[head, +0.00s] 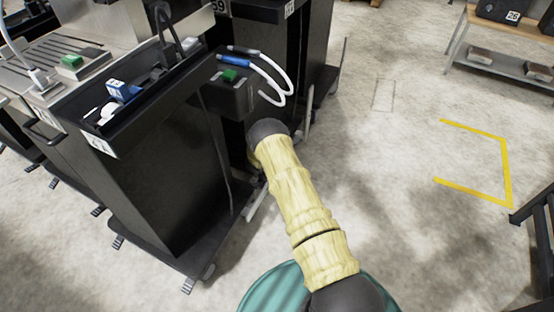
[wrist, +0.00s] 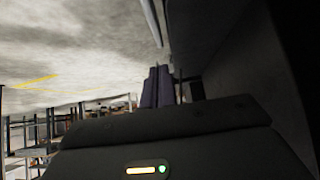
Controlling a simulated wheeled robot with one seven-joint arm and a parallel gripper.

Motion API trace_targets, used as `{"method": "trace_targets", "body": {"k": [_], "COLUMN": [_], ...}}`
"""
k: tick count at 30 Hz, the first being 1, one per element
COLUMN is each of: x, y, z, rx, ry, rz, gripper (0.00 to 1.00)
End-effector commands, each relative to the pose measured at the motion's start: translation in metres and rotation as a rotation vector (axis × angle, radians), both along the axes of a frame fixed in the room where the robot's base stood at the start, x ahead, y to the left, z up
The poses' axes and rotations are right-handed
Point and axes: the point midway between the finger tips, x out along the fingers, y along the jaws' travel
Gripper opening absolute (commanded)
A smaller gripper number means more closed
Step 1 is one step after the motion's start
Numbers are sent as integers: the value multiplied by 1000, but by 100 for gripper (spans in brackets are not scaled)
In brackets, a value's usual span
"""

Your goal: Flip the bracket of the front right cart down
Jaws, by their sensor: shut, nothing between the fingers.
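The black front cart (head: 165,185) stands on small casters at the left of the head view. A pale narrow bar (head: 256,204) shows low at its right side, close to the floor; I cannot tell for certain whether it is the bracket. My arm reaches down to the cart's right side, and my gripper is hidden there in the head view. In the wrist view the dark fingers of my gripper (wrist: 158,86) are together and empty. A pale rod (wrist: 152,22) runs beyond the fingertips, next to a dark cart wall (wrist: 240,60). Contact cannot be told.
A black box with a green button (head: 229,76) and looping white cables (head: 285,78) sits above my arm. Another dark cart (head: 315,45) stands behind. Open concrete floor with yellow marking (head: 508,165) lies to the right, with a shelf (head: 500,62) at the back right.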

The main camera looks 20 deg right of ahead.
Motion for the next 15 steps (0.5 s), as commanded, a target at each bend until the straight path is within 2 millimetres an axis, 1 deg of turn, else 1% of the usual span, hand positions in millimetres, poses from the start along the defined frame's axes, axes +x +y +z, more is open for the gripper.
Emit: {"method": "trace_targets", "body": {"k": [1,6,10,15], "x": [-1,-5,-7,-7], "y": [3,9,11,12], "z": [13,27,31,30], "rx": [0,-1,-2,-2], "ry": [-1,-4,-6,-7], "rz": [1,-5,-7,-8], "gripper": [0,0,0,0]}}
